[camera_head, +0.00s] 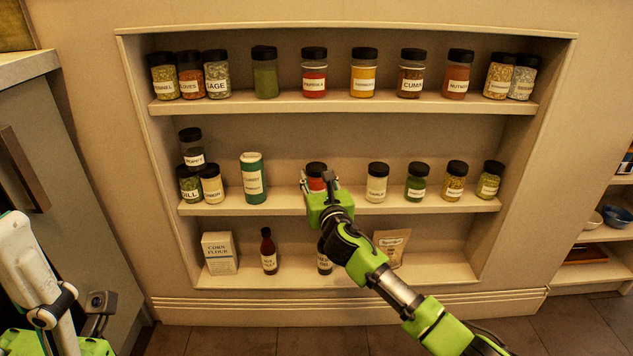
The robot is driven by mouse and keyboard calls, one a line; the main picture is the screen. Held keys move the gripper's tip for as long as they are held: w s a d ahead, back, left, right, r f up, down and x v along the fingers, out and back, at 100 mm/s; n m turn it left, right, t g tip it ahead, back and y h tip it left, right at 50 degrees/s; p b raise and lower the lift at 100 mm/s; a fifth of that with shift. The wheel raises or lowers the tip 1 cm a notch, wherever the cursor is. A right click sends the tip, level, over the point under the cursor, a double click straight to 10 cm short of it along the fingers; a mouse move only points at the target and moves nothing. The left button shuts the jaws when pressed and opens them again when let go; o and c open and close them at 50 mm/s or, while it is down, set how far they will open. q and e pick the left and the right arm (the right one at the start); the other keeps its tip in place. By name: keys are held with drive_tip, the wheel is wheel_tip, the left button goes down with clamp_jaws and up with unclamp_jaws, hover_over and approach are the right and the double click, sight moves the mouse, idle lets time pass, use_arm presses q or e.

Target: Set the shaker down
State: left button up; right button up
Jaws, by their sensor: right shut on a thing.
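The shaker, a jar with a black lid and red contents (317,183), is at the middle shelf, in the gap between the green canister and the garlic jar. My right gripper (319,192) reaches up to it from the lower right and is shut on it. The gripper hides the jar's lower part, so I cannot tell whether its base touches the middle shelf (222,208). The jar looks about upright. Part of my left arm shows at the lower left, but its fingertips are not in view.
A green canister (253,180) stands left of the shaker and a garlic jar (377,185) right of it. Several jars line the top shelf (235,105). Below are a corn flour box (219,253), a sauce bottle (269,252), a dark bottle (324,257) and a tan pouch (393,245).

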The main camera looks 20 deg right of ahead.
drive_tip(key=shift+r, duration=0.1)
drive_tip(key=o, duration=1.2)
drive_tip(key=shift+f, duration=0.2)
